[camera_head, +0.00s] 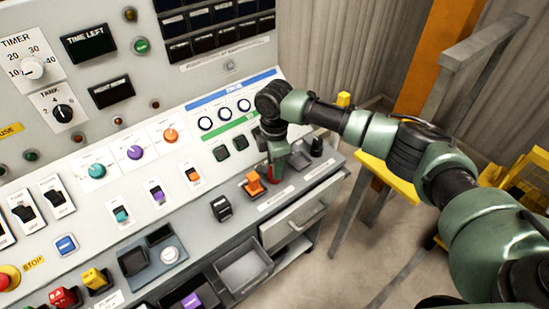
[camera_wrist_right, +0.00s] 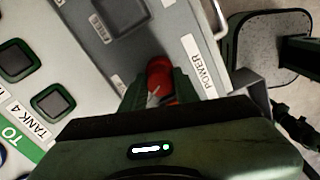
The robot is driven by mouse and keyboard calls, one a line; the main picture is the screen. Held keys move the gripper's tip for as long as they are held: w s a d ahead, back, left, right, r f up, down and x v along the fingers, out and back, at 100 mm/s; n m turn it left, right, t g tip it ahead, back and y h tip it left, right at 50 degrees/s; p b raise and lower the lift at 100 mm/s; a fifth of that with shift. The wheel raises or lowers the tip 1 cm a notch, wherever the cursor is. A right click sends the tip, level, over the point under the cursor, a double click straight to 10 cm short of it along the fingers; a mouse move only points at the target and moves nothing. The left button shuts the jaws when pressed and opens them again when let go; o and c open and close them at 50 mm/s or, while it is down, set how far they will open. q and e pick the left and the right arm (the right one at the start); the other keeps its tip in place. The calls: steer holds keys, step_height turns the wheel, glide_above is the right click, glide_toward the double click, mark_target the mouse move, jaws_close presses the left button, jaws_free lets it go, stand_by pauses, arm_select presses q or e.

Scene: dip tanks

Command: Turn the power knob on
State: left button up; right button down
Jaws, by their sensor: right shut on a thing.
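The red power knob (camera_wrist_right: 159,72) sits on the grey sloping panel beside a label reading POWER (camera_wrist_right: 197,66). In the wrist view a pale pointer mark shows on the knob, between the fingers. My right gripper (camera_wrist_right: 160,90) points down at the panel and is shut on the knob, one finger on each side. In the head view my right gripper (camera_head: 272,156) is at the right end of the console, and only a little red of the knob (camera_head: 278,172) shows beside it. My left gripper is in neither view.
Square dark buttons (camera_head: 221,153) lie close by. A drawer (camera_head: 297,222) is below. Yellow railings stand at right.

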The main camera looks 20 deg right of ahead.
steer(key=n+p, duration=0.1)
steer(key=n, duration=0.2)
steer(key=shift+r+p, duration=0.2)
steer(key=shift+p, duration=0.15)
steer(key=n+p, duration=0.1)
steer(key=n, duration=0.1)
steer(key=shift+n, duration=0.3)
steer(key=n, duration=0.3)
steer(key=shift+n+p, duration=0.3)
steer(key=shift+p, duration=0.05)
steer(key=shift+w+n, duration=0.1)
steer(key=shift+n, duration=1.7)
steer(key=c, duration=1.1)
jaws_free()
steer(key=shift+f, duration=0.1)
steer(key=shift+o, duration=0.2)
